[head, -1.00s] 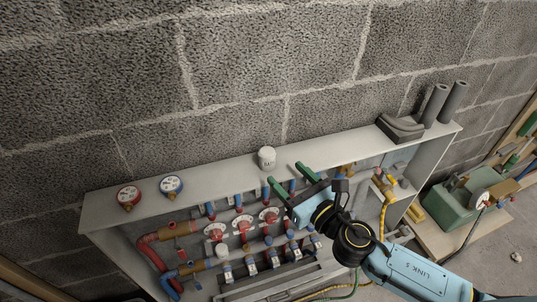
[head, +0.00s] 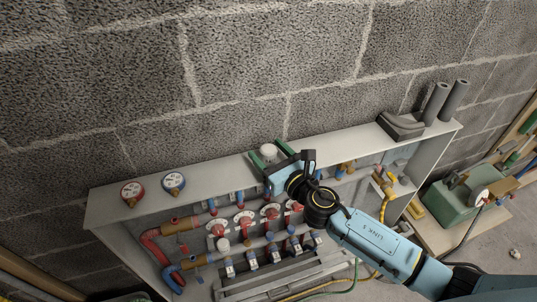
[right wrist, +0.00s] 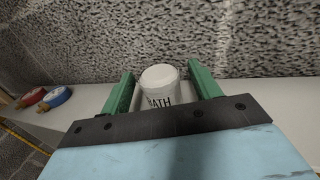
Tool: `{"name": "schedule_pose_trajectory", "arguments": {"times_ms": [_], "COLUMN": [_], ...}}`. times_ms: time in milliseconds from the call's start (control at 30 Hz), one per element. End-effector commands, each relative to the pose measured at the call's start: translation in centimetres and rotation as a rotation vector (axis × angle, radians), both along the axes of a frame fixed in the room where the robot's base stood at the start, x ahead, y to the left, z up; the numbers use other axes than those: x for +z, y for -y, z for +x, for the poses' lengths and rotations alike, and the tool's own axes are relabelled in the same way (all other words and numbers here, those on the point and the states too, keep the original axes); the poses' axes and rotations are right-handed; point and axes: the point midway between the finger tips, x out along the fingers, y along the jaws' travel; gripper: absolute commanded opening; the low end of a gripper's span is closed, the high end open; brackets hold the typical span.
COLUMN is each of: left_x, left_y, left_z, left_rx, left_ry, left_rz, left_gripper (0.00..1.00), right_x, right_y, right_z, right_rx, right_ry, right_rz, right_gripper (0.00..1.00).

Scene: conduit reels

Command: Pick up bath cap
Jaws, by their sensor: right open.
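The bath cap (right wrist: 160,88) is a small white cylinder with "BATH" printed on its side. It stands upright on top of the grey cabinet (head: 330,140); in the head view the cap (head: 268,149) shows just past my right gripper. My right gripper (head: 266,157) is open, with its green fingers on either side of the cap. In the right wrist view the gripper (right wrist: 161,85) has a gap between each finger and the cap. The cap's lower part is hidden by the gripper body. My left gripper is not in view.
A red gauge (head: 132,192) and a blue gauge (head: 174,182) sit on the cabinet top at left. Grey tubes (head: 444,101) and a dark block (head: 400,126) are at its right end. The block wall rises close behind. Pipes and valves fill the cabinet below.

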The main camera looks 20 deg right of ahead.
Motion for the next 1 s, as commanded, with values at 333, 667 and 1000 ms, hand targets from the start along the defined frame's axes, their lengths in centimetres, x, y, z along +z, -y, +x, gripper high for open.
{"name": "schedule_pose_trajectory", "arguments": {"times_ms": [333, 667, 1000], "left_x": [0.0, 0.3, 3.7], "left_y": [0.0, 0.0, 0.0], "left_z": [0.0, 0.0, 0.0], "left_rx": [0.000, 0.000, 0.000], "left_ry": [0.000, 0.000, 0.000], "left_rz": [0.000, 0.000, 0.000], "left_gripper": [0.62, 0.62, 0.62], "right_x": [0.0, 0.5, 6.6], "right_y": [0.0, 0.1, 0.0], "right_z": [0.0, 0.0, 0.0], "right_rx": [0.000, 0.000, 0.002], "right_ry": [0.000, 0.002, 0.006], "right_rz": [0.000, 0.000, -0.002], "right_gripper": [0.22, 0.11, 0.11]}}
